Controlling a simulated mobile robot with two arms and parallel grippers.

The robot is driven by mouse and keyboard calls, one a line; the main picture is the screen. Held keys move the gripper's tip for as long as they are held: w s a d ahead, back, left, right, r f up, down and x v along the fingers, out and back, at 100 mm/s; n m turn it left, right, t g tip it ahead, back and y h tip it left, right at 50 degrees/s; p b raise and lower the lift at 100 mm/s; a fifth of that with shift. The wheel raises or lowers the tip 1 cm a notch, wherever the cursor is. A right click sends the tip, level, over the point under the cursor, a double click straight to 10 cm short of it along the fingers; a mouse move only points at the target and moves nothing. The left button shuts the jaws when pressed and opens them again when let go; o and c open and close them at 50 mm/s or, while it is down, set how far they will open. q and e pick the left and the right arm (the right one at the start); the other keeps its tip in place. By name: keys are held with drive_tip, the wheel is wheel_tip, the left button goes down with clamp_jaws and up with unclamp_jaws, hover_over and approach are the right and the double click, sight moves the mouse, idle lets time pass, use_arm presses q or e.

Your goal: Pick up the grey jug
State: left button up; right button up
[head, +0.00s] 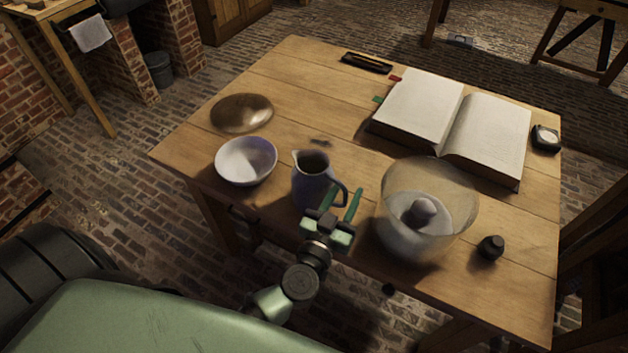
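The grey jug (311,180) stands upright on the wooden table near its front edge, with its spout to the left and its handle to the right. My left gripper (346,189) is at the jug's handle side, its two green fingers spread apart. The handle appears between the fingers in the picture; I cannot tell whether either finger touches it. My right gripper is not in view.
A white bowl (246,162) stands just left of the jug, with a brown rounded dish (241,113) behind it. A large glass jar (427,210) stands close on the right. An open book (424,110) lies behind on the table (290,75). A small dark object (490,247) sits far right.

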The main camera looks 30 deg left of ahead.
use_arm(q)
drive_tip(key=w, duration=0.3)
drive_tip(key=shift+w, duration=0.3)
drive_tip(key=shift+a, duration=0.1)
clamp_jaws()
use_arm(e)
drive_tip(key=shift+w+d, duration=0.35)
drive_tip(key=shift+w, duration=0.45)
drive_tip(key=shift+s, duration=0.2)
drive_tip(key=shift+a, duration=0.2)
